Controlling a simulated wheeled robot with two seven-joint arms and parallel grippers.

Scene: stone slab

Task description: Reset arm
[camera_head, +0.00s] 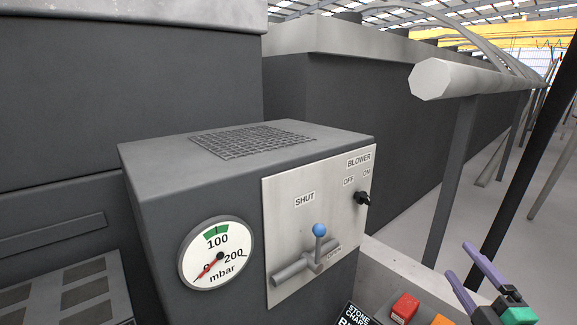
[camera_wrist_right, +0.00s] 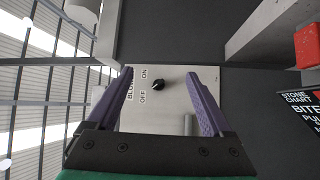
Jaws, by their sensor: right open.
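My right gripper (camera_head: 476,281) is at the lower right in the head view, with purple fingers spread apart and nothing between them. In the right wrist view my right gripper (camera_wrist_right: 168,88) is open, its fingers framing the control panel from a distance. The black blower knob (camera_head: 362,198) sits on the panel between the OFF and ON labels; it also shows in the right wrist view (camera_wrist_right: 159,85). The blue-tipped lever (camera_head: 319,230) stands upright between SHUT and OPEN. My left gripper is not seen.
The grey box (camera_head: 160,165) carries the metal panel (camera_head: 283,213) and a gauge (camera_head: 216,254) whose red needle points near zero. A red block (camera_head: 405,307) and a black stone chart sign (camera_head: 355,315) are at the bottom. A grey rail (camera_head: 470,79) runs at the right.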

